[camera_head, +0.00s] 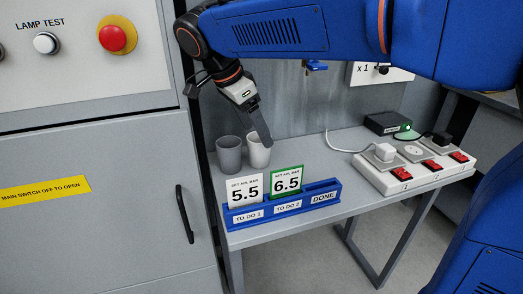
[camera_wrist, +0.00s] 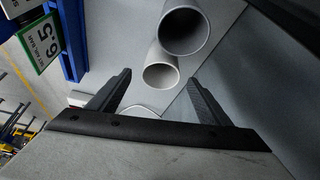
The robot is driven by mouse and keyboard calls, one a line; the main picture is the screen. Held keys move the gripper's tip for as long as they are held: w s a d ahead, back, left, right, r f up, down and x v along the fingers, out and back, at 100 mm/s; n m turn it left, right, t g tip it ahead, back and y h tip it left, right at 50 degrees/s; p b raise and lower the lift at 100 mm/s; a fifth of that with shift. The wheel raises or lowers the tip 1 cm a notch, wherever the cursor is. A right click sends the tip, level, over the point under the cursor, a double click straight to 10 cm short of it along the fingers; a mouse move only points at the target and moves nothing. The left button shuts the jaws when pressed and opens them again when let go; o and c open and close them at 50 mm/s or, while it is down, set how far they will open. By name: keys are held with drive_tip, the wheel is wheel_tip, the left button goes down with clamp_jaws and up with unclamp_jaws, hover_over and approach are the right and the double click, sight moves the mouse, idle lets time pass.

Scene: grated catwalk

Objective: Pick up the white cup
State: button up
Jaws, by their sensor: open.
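The white cup (camera_head: 258,153) stands upright on the grey bench, touching or very close to a grey cup (camera_head: 229,154) on its left. My gripper (camera_head: 263,131) is above and just right of the white cup, partly in front of its rim. In the wrist view my gripper (camera_wrist: 160,86) is open and empty. The white cup (camera_wrist: 160,71) appears just beyond the fingertips, roughly centred between them. The grey cup (camera_wrist: 186,28) is farther up in that view.
A blue card rack (camera_head: 285,206) with cards 5.5 (camera_head: 246,190) and 6.5 (camera_head: 287,181) stands in front of the cups. A power strip (camera_head: 418,172) with plugs lies on the bench (camera_head: 330,160) at right. A grey cabinet (camera_head: 95,200) is close at left.

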drive_tip(key=shift+x, duration=3.9)
drive_tip(key=shift+a, duration=0.1)
drive_tip(key=shift+c, duration=0.6)
drive_tip(key=c, duration=1)
